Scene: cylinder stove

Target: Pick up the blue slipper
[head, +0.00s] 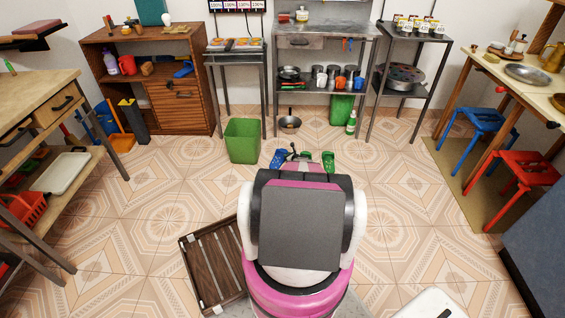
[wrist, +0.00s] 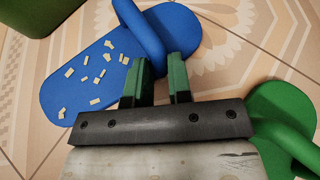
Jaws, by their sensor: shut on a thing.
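The blue slipper (wrist: 75,85) fills the upper left of the wrist view, with a smooth sole dotted with small pale pieces and a thick strap (wrist: 165,35). My gripper (wrist: 160,64) is shut on the strap, which runs down between its two green-and-black fingers. In the head view the blue slipper (head: 278,159) shows just beyond my body, partly hidden. I cannot tell whether it touches the floor or is slightly raised. A green slipper (wrist: 288,112) lies right of my gripper in the wrist view, and green also shows in the head view (head: 328,161).
A green bin (head: 242,141) stands on the tiled floor behind the slippers. A wooden slatted rack (head: 212,262) lies left of my base. Blue and red stools stand at right.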

